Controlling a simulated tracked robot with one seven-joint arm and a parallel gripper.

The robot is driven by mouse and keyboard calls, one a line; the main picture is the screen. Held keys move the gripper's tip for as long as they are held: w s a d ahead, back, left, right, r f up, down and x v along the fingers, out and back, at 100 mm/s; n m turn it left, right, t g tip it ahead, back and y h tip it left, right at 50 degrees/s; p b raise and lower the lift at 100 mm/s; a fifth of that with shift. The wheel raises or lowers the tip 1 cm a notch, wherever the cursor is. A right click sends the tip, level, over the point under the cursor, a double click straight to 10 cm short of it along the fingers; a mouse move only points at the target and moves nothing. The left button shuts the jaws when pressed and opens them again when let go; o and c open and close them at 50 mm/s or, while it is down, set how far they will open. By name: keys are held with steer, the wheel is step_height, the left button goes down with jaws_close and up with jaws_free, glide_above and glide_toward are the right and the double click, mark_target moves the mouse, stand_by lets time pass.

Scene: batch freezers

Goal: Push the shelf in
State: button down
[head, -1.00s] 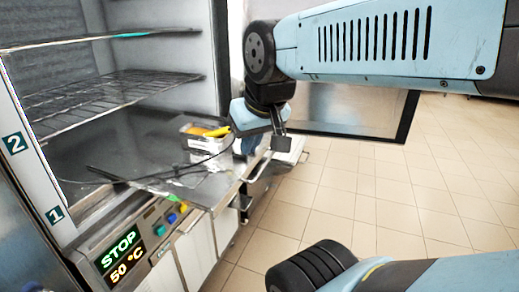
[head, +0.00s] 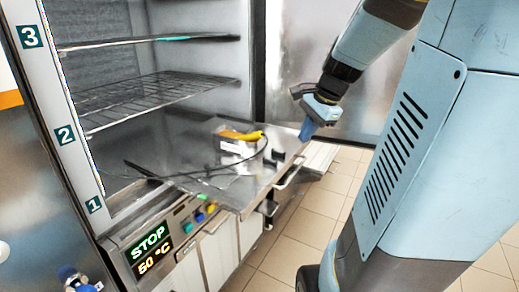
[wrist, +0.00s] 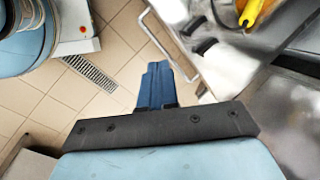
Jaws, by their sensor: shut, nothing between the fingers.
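The flat metal shelf (head: 185,130) at the lowest level of the freezer sticks out through the front opening, with a bar handle (head: 288,174) on its outer edge. A box (head: 235,148) with a yellow and orange thing (head: 242,135) on top stands on it. My gripper (head: 307,131) hangs just beyond the shelf's outer right corner; whether it touches the shelf is unclear. Its blue fingers are closed together and empty, pointing down. In the wrist view the fingers (wrist: 156,84) are beside the handle (wrist: 166,45) and the shelf's edge (wrist: 228,72).
Wire racks (head: 150,97) sit above the shelf inside the cabinet. A dark cable loops over the shelf. A control panel (head: 152,252) reading STOP and 50 °C is below. A large metal panel (head: 305,60) stands behind my gripper. Tiled floor (head: 300,240) is open in front.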

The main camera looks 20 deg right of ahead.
steer(key=w+d+f+m+y, duration=0.1)
steer(key=w+d+f+m, duration=0.1)
steer(key=d+f+m, duration=0.35)
steer(key=w+d+f+m, duration=0.2)
steer(key=d+m, duration=0.5)
steer(key=d, duration=0.3)
steer(key=w+a+f, duration=0.5)
steer(key=w+f, duration=0.1)
steer(key=f, duration=0.2)
steer(key=shift+w, duration=0.1)
